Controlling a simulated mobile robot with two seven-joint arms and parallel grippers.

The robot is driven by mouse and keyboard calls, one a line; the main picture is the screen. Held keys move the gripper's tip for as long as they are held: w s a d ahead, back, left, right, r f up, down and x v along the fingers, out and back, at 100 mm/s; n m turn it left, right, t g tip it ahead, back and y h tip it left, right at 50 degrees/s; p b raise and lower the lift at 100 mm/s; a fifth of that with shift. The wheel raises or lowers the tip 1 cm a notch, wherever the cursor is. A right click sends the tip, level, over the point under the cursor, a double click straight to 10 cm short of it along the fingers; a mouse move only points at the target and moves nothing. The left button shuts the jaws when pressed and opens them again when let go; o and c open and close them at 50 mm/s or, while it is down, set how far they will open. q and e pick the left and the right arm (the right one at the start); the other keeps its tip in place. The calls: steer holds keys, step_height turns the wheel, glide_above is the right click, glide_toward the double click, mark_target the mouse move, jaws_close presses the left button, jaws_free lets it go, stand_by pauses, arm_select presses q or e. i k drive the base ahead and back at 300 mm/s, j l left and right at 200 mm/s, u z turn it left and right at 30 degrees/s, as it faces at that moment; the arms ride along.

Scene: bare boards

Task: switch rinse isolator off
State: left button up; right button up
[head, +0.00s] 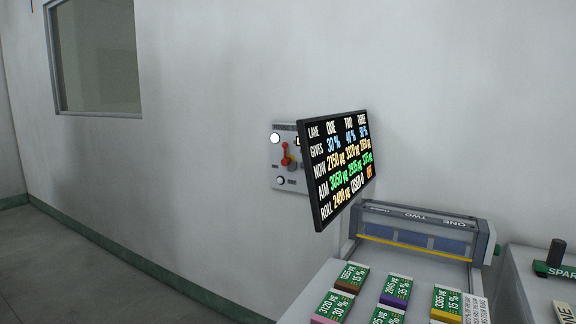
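A grey isolator panel (278,177) is fixed to the wall, left of centre. Neither of my grippers is in view.
A tilted black display screen (341,166) with coloured figures juts in front of the panel. Below right is a grey machine (420,232) marked ONE and TWO, and a bench (332,277) with several labelled blocks. Open floor (80,270) lies at the left below a window (97,55).

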mark_target(292, 166)
steer(key=u, duration=0.3)
steer(key=i+j+u, duration=0.2)
steer(key=j, duration=0.2)
steer(key=i+j+u, duration=0.25)
steer(key=j, duration=0.2)
steer(key=i+j+u, duration=0.2)
steer(key=j, duration=0.15)
steer(key=i+j+z, duration=0.25)
steer(key=i, duration=0.3)
steer(key=i+j+z, duration=0.25)
steer(key=i, duration=0.25)
steer(key=i+l+z, duration=0.1)
steer(key=i+z, duration=0.15)
steer(key=z, duration=0.2)
steer(key=i+z, duration=0.25)
steer(key=z, duration=0.15)
steer(key=i+j+z, duration=0.1)
steer(key=z, duration=0.35)
steer(key=i+z, duration=0.4)
steer(key=i+j+z, duration=0.1)
steer(key=i+z, duration=0.15)
steer(key=z, duration=0.15)
steer(key=i+j+z, duration=0.25)
steer(key=z, duration=0.15)
steer(key=i, duration=0.05)
